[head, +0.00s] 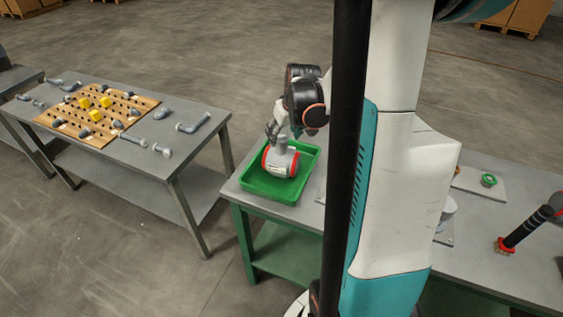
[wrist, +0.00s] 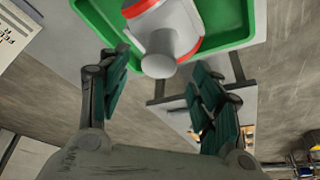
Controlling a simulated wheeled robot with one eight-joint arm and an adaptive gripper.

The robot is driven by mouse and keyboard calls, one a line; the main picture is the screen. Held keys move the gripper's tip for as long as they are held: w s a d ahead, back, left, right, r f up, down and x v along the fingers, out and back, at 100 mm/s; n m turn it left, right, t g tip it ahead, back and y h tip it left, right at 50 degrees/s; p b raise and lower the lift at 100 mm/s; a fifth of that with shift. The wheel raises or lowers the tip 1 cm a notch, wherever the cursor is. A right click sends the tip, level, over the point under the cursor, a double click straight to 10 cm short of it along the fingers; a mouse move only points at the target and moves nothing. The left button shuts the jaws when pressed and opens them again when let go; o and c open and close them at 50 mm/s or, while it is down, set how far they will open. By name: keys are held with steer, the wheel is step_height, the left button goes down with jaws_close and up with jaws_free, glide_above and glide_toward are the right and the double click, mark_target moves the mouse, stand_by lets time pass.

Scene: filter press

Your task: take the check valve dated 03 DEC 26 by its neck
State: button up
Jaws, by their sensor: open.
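A light grey check valve (head: 281,161) with red end rings lies in a green tray (head: 252,187) in the head view. Its neck points up. In the wrist view, the valve's body (wrist: 165,22) is at the top, and the round end of its neck (wrist: 158,66) faces the camera. My gripper (head: 273,132) is just above the valve in the head view. In the wrist view, my gripper (wrist: 162,70) is open, with the neck's end between its dark green fingertips and a gap on both sides. No date on the valve is readable.
The tray's rim (wrist: 98,20) surrounds the valve. A grey table (head: 150,155) at left holds a wooden pegboard (head: 75,120) and loose pipe parts. A green ring (head: 488,180) and a red-based black rod (head: 520,232) stand at right. A printed sheet (wrist: 15,30) shows in the wrist view.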

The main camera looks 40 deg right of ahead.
mark_target(282, 139)
steer(key=b+x, duration=0.1)
steer(key=x, duration=0.4)
steer(key=shift+f+b, duration=0.1)
steer(key=shift+b, duration=0.25)
steer(key=c, duration=1.3)
